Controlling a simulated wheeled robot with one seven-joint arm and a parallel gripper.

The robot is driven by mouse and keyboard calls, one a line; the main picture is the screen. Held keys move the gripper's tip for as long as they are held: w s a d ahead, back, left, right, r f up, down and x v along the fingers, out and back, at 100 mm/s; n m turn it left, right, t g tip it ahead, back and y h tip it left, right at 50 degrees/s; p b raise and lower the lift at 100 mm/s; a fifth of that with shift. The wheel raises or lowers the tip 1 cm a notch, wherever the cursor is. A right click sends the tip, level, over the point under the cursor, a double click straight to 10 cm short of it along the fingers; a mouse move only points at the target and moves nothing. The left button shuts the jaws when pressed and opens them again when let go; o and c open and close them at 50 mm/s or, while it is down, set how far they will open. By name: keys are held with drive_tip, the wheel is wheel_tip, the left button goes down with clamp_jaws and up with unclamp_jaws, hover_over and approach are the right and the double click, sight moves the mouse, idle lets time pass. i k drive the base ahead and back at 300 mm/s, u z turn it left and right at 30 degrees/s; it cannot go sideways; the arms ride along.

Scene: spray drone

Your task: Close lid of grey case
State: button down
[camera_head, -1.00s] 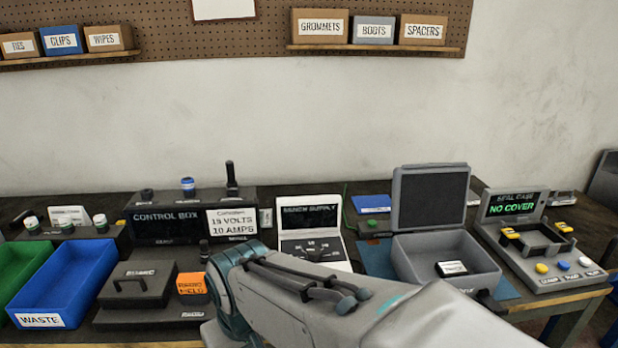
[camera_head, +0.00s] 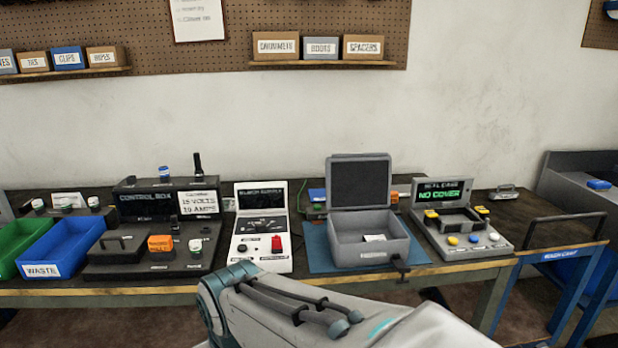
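The grey case (camera_head: 367,254) stands on a blue mat (camera_head: 318,250) toward the right of the bench. Its lid (camera_head: 360,183) is open and stands upright at the back, with a dark inner face. A small white-labelled item (camera_head: 374,238) lies inside the case. My arm crosses the bottom of the picture, in front of and below the bench edge.
A seal case station (camera_head: 463,226) reading NO COVER stands right of the case. The bench supply (camera_head: 262,225) stands to its left. Farther left are the control box (camera_head: 165,200) and blue waste bin (camera_head: 62,246).

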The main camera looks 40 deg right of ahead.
sight(358, 180)
drive_tip(key=z, duration=1.25)
